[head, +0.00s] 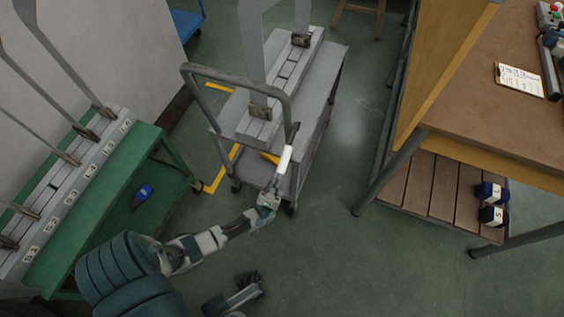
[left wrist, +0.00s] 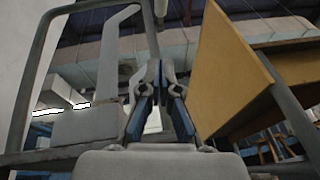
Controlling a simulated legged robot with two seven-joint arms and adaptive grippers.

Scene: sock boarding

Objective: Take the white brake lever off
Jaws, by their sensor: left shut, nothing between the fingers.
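The white brake lever (head: 285,160) stands at the near right corner of the grey cart (head: 312,100), beside the post of its handle frame. My left gripper (head: 271,194) is just below the lever's lower end in the head view. Its fingers are shut and empty. In the left wrist view the fingers of my left gripper (left wrist: 161,70) point up. A pale end piece, seemingly the lever (left wrist: 160,8), shows above their tips, apart from them. My right gripper (head: 250,279) is low in the head view, away from the cart; its fingers are too small to read.
A green rack (head: 150,145) with grey boards stands at left, a blue-black object (head: 145,192) on its lower shelf. A brown-topped workbench (head: 465,95) stands at right, with dark blocks (head: 490,192) on its slatted lower shelf. Green floor between cart and bench is clear.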

